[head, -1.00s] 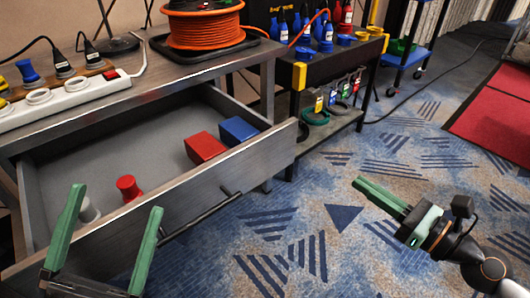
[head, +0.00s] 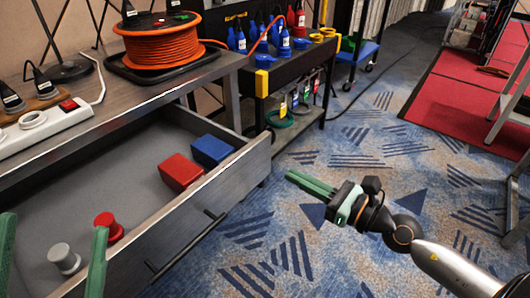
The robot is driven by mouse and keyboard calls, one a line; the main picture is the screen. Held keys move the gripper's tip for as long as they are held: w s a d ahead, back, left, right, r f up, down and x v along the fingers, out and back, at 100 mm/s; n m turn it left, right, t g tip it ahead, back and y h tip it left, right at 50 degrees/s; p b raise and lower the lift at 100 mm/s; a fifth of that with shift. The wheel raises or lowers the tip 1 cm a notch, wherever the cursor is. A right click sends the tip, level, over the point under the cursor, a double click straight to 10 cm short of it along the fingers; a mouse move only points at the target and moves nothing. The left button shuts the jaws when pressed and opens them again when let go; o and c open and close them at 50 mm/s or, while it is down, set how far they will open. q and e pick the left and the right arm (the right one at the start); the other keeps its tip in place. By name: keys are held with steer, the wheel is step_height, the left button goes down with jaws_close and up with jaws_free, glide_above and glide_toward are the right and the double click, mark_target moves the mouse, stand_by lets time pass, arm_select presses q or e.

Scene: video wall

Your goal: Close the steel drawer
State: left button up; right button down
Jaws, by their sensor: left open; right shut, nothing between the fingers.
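The steel drawer (head: 206,205) is pulled out of the grey workbench (head: 150,97), its front panel facing right with a dark bar handle (head: 188,247). Inside lie a red block (head: 181,172), a blue block (head: 212,150), a red knob-shaped piece (head: 107,225) and a grey one (head: 63,257). My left gripper (head: 52,240) is at the lower left, its green fingers spread apart in front of the drawer's near part. Its lower part is out of frame. My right gripper (head: 312,184) is shut and empty over the carpet, right of the drawer front and apart from it.
An orange cable reel (head: 160,42) and a white power strip (head: 45,128) sit on the benchtop. A dark cart (head: 285,60) with blue and red connectors stands behind the drawer's far end. Patterned carpet (head: 330,235) is open to the right, with a red platform (head: 465,110) beyond.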

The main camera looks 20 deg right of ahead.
mark_target(254, 155)
steer(key=p+x, duration=0.2)
steer(key=x, duration=0.5)
steer(key=shift+w+a, duration=0.15)
steer(key=shift+w, duration=0.2)
arm_select(q)
steer(key=shift+a+r, duration=0.15)
steer(key=shift+r, duration=0.65)
steer(key=shift+a+r, duration=0.1)
steer(key=shift+r, duration=0.65)
arm_select(e)
steer(key=shift+w+a, duration=0.25)
steer(key=shift+w, duration=0.25)
